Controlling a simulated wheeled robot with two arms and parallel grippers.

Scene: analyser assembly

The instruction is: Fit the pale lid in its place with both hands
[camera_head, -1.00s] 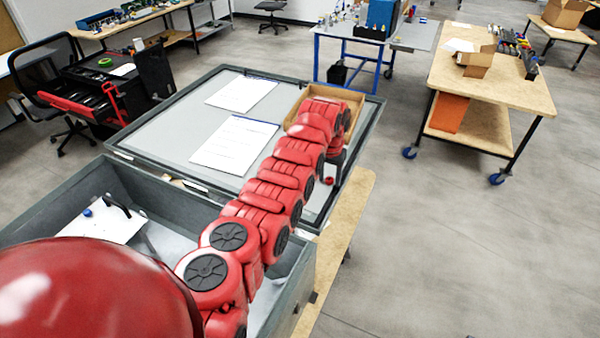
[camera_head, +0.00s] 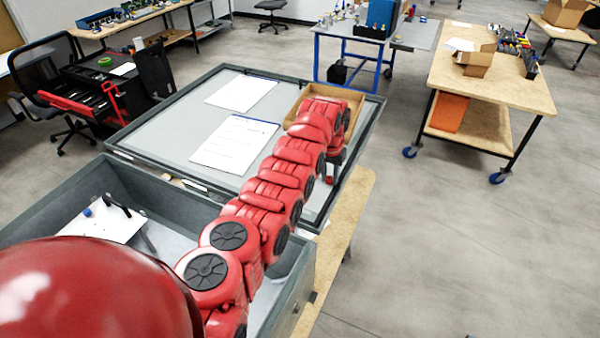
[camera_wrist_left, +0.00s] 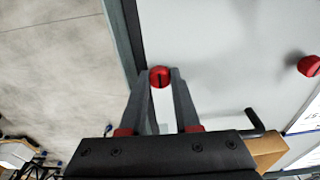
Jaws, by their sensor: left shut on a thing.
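My left gripper (camera_head: 332,172) reaches over the pale grey panel (camera_head: 185,121) near its right edge, with its arm crossing the panel. In the left wrist view the two fingers (camera_wrist_left: 159,80) are shut on a small red knob (camera_wrist_left: 159,72) with a dark slot, close to the panel's dark rim. A second red knob (camera_wrist_left: 309,66) is on the pale surface at the right. A pale plate (camera_head: 95,225) with a black handle and a blue knob is in the grey case at the left; I cannot tell which pale piece is the lid. My right gripper is out of view.
Two white sheets (camera_head: 232,145) lie on the panel. An open cardboard box (camera_head: 352,97) sits at its far right corner, beside my forearm. The grey case (camera_head: 60,208) has raised walls. A wooden edge (camera_head: 345,215) runs along the right, with clear floor beyond.

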